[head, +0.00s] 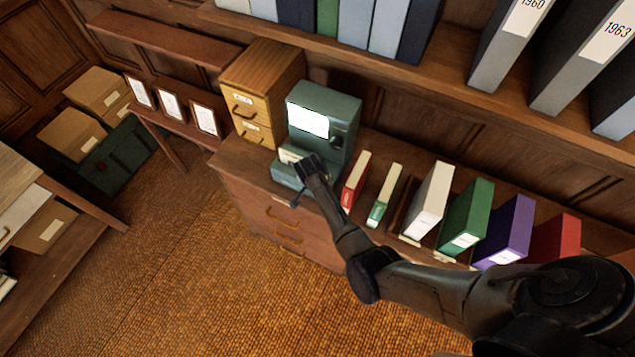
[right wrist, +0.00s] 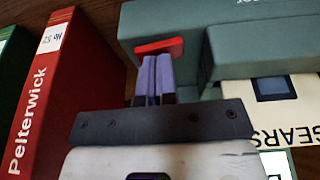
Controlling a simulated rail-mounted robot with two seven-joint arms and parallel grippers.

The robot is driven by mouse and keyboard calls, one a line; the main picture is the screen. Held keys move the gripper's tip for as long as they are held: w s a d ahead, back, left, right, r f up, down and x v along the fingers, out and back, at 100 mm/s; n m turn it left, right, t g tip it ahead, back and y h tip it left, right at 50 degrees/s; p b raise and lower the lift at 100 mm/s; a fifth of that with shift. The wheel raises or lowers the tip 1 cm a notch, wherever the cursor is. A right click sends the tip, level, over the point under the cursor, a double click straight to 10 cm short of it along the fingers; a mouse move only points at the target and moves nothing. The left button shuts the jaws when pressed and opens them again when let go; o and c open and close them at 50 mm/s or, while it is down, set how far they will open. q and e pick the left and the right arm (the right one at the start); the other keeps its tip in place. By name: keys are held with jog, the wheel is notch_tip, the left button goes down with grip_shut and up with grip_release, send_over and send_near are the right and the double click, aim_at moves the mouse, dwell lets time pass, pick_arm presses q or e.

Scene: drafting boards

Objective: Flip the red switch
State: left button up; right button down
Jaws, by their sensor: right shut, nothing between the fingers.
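The red switch (right wrist: 158,46) shows in the right wrist view as a flat red bar beside the teal machine (right wrist: 262,40). In the head view the machine (head: 345,108) stands on the wooden cabinet, with a white panel on its front; the switch is hidden there. My right gripper (head: 303,164) is in front of the machine's lower part. In the wrist view its fingers (right wrist: 154,66) are together and empty, their tips right at the switch's near edge; I cannot tell whether they touch it. My left gripper is not in view.
A red binder (right wrist: 45,85) marked Pelterwick stands left of the fingers; it also shows in the head view (head: 355,180). A wooden drawer box (head: 262,85) stands left of the machine. More binders (head: 430,200) line the cabinet to the right. A binder shelf (head: 400,70) runs above.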

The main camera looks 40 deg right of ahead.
jog(key=r+p, duration=0.4)
jog(key=r, duration=0.1)
jog(key=shift+w+a+p, duration=0.15)
jog(key=shift+w+p, duration=0.15)
jog(key=shift+p, duration=0.1)
jog(key=b+v, duration=0.2)
jog(key=v, duration=0.7)
jog(key=shift+w+a, duration=0.35)
jog(key=shift+w, duration=0.05)
jog(key=shift+f, duration=0.15)
